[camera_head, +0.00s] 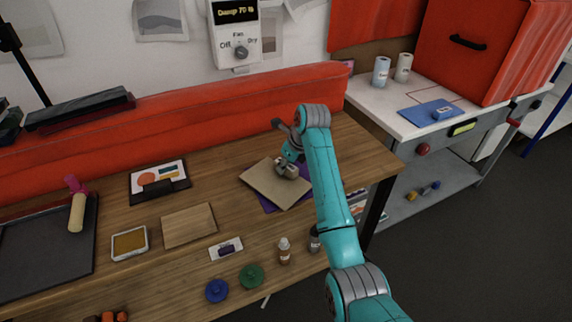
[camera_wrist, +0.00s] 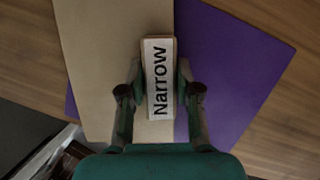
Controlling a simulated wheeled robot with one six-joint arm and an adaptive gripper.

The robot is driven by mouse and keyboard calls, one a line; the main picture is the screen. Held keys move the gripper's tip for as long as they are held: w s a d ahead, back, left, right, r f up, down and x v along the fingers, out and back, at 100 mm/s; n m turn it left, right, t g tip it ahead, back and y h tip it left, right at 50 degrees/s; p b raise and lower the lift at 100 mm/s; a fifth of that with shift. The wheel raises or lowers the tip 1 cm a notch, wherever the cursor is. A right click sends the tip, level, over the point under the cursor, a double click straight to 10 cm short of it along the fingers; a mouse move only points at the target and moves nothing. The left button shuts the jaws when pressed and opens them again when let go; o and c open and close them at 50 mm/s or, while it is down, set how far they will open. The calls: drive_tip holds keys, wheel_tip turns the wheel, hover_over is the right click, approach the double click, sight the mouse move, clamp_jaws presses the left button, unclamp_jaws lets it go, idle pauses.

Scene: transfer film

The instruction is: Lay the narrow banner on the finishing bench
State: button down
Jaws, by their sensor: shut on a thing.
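The narrow banner shows as a beige board (camera_head: 268,188) with a small block marked "Narrow" on top. In the wrist view the board (camera_wrist: 98,60) runs up the picture and the "Narrow" block (camera_wrist: 158,50) stands out from it. My gripper (camera_head: 287,166) is shut on this block, with one finger on each side in the wrist view (camera_wrist: 160,85). A purple sheet (camera_wrist: 235,65) lies under the board and shows past its edges. I cannot tell whether the board rests on the sheet or hangs just above it. The pictures do not name the finishing bench.
A wooden table (camera_head: 110,245) holds several items, including a dark tray (camera_head: 45,250), a plain wooden board (camera_head: 188,226), two bottles and blue and green discs. At the right is a white counter (camera_head: 375,98) with a blue plate (camera_head: 425,113), two rolls and a red machine (camera_head: 465,50).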

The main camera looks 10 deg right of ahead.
drive_tip(key=shift+f, duration=0.35)
drive_tip(key=c, duration=0.7)
unclamp_jaws()
